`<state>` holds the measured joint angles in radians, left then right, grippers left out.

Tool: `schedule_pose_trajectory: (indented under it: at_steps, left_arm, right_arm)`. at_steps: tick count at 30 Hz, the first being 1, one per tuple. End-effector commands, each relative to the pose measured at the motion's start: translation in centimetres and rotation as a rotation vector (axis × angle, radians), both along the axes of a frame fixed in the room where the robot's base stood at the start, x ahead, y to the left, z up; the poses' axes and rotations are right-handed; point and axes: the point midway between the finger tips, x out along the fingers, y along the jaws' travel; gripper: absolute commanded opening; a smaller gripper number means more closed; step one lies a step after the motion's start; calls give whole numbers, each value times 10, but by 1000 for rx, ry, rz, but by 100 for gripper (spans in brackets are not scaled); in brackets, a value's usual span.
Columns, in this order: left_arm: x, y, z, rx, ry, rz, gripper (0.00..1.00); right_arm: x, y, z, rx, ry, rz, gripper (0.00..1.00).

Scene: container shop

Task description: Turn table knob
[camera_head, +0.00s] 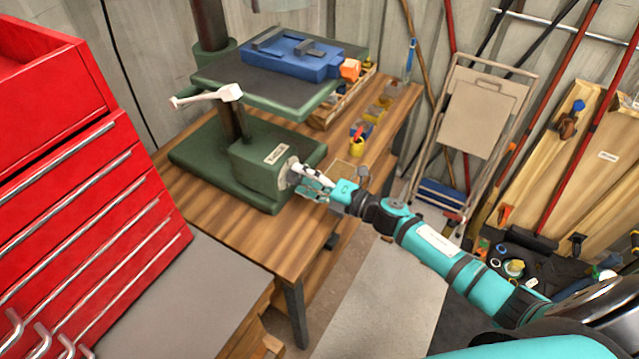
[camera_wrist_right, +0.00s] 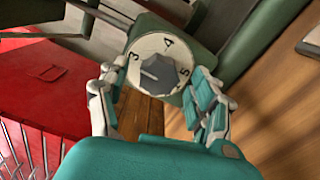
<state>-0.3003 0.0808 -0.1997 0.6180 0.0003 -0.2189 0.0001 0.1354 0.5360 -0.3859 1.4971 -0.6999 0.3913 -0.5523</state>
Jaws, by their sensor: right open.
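The knob (camera_wrist_right: 158,74) is a grey faceted piece on a round white dial (camera_wrist_right: 150,48) marked 3, 4 and 5. The dial sits on the front of the green machine base (camera_head: 262,172) on the wooden table (camera_head: 225,225). My right gripper (camera_wrist_right: 160,95) is open, with one finger on each side of the dial in the wrist view. I cannot tell whether a finger touches the knob. In the head view my right gripper (camera_head: 305,180) reaches the dial's side of the base and partly hides the dial and knob. My left gripper is not in view.
A white crank handle (camera_head: 208,96) stands above the base. A blue vise (camera_head: 295,58) rests on the green upper plate (camera_head: 265,92). A red tool cabinet (camera_head: 95,190) is at the left. A folded step stool (camera_head: 470,115) leans on the wall behind.

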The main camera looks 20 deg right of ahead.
Motion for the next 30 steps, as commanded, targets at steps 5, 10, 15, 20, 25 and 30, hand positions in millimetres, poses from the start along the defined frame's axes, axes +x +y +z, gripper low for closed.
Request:
schedule_pose_trajectory:
  at_steps: [5,10,15,20,25,30]
  left_arm:
    - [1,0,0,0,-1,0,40]
    - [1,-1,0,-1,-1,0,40]
    - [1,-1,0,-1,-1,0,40]
    - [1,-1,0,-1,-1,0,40]
    - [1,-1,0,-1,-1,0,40]
    - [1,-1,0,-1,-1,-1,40]
  right_arm:
    - [-25,-19,-2,-2,4,-1,65]
    - [-55,-42,-2,-2,5,0,65]
    - [-77,-60,-1,-1,3,-1,65]
    - [-89,-69,-1,-1,2,1,65]
    - [-91,-71,0,-2,0,1,65]
    - [-91,-71,0,-1,1,0,65]
